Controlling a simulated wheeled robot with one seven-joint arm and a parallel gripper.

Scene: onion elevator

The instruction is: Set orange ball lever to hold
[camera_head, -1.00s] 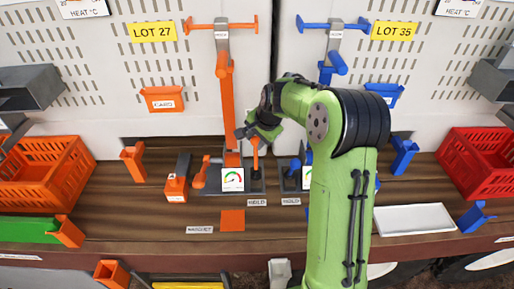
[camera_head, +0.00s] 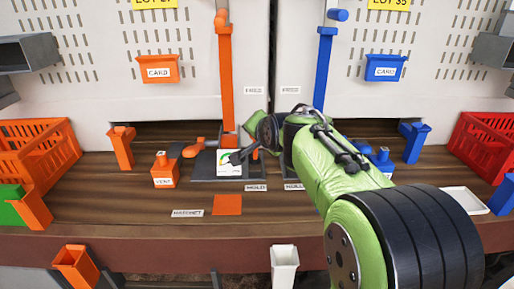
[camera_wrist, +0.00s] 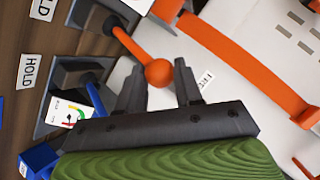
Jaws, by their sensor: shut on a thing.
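The orange ball lever is a thin orange rod with a round ball end (camera_wrist: 158,72), rising at a tilt from a dark socket in the wrist view. My gripper (camera_wrist: 161,80) has one finger on each side of the ball and is shut on it. A HOLD label (camera_head: 256,188) lies in front of the lever's base on the wooden bench.
A blue station stands close on the right, partly behind my arm. A tall orange post (camera_head: 226,75) rises behind the gauge. An orange bottle-like block (camera_head: 165,172) is to the left. An orange crate (camera_head: 35,145) and a red crate (camera_head: 485,148) flank the bench.

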